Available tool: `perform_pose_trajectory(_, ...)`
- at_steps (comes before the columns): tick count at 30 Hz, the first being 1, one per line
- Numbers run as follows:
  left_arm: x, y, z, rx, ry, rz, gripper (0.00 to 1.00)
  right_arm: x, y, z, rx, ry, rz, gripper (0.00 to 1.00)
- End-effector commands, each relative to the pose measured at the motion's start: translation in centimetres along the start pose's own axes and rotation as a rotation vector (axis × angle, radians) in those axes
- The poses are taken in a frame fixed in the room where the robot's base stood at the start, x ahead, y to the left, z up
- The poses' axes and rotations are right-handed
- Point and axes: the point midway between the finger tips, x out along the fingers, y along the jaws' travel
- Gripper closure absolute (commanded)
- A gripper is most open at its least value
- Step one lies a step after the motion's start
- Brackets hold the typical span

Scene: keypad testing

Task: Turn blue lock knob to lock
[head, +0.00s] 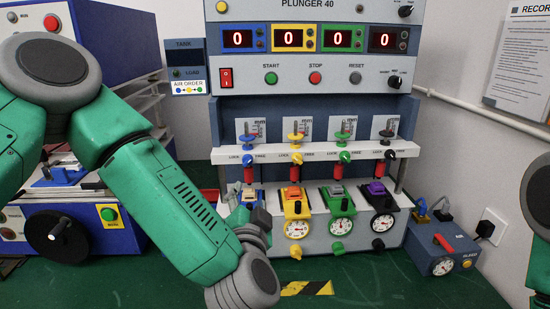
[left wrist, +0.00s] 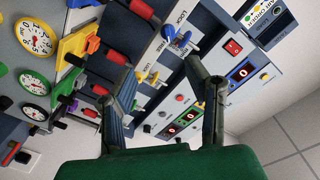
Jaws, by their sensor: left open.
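The blue lock knob (head: 248,160) is at the left end of the white shelf on the plunger tester, between the LOCK and FREE labels. It also shows in the left wrist view (left wrist: 179,40), beyond the fingertips. Its exact turn angle is too small to tell. My left gripper (left wrist: 157,70) is open and empty, its two dark fingers spread on either side of the view and apart from the knob. In the head view my left forearm reaches down in front of the tester's left side, and the fingers are not clear there. My right gripper is out of view.
Yellow (head: 297,158), green (head: 345,157) and black (head: 390,155) knobs sit along the same shelf. Coloured dial gauges stand below. A blue box (head: 440,255) is at right, and another machine (head: 75,225) is at left. The green table front is mostly clear.

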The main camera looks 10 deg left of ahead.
Motion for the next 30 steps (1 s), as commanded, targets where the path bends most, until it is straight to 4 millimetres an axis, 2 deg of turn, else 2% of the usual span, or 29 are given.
perform_pose_trajectory(3, 0.6, -1.0, -0.5, 0.015, -0.005, -0.034, 0.57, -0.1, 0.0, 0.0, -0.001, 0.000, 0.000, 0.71)
perform_pose_trajectory(8, 2.6, -1.0, -0.5, 0.015, -0.006, -0.037, 0.57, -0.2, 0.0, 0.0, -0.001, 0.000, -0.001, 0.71)
perform_pose_trajectory(21, 11.4, -1.2, -0.5, 0.016, -0.005, -0.034, 0.57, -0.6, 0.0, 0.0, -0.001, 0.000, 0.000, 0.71)
perform_pose_trajectory(24, 12.7, -1.1, -0.6, 0.016, -0.003, -0.032, 0.57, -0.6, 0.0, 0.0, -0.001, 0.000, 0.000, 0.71)
perform_pose_trajectory(30, 13.8, -1.1, -0.6, 0.018, -0.001, -0.030, 0.57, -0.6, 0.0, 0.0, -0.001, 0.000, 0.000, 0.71)
